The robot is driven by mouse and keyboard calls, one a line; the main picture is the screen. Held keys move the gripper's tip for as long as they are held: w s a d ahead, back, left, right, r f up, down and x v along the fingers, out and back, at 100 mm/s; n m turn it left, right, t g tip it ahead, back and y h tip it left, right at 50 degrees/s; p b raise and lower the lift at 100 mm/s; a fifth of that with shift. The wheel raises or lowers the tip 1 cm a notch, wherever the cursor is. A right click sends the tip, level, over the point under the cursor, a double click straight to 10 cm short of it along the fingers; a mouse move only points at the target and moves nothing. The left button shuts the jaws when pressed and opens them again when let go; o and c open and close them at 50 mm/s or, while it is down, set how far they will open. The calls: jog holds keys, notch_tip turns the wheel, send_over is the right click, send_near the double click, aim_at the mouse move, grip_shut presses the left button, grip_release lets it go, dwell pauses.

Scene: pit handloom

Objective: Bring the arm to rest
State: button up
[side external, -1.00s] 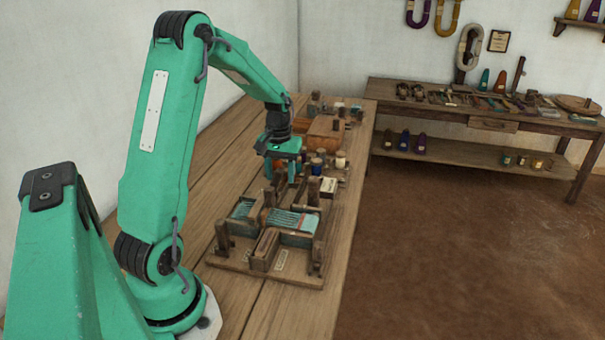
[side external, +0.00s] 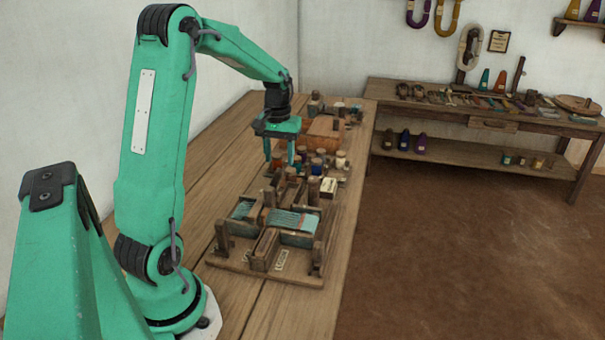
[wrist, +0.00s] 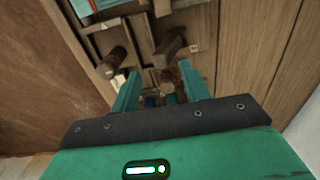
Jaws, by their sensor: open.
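My gripper (side external: 279,152) is open and empty, pointing down above the far end of the small wooden loom (side external: 268,262). In the side view its two teal fingers hang apart, with clear air between them. In the wrist view the open fingers of my gripper (wrist: 162,92) frame wooden posts and parts of the loom below. The loom carries teal woven cloth (side external: 291,220) and stands on the workbench.
The workbench (side external: 225,140) runs along the wall. Beyond the loom stand spools, small jars (side external: 340,160) and a wooden box (side external: 326,132). A second table (side external: 400,120) with tools stands at the back right. Bare floor (side external: 470,250) lies to the right.

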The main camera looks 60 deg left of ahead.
jog(key=shift+d+r, duration=0.35)
jog(key=shift+d, duration=0.05)
jog(key=s+d+r+m+t, duration=0.1)
jog(key=s+d+r+m, duration=0.1)
jog(key=d+r, duration=0.3)
jog(key=s+d+r+m+t, duration=0.1)
jog(key=d+r+m, duration=0.15)
jog(key=d, duration=0.45)
jog(key=s+d+r+m+t, duration=0.2)
jog(key=s+d+m+t, duration=0.1)
jog(key=s+d, duration=0.8)
jog(key=shift+d+r+m+t, duration=0.15)
jog(key=shift+d+m+t, duration=0.15)
jog(key=shift+d+m, duration=0.35)
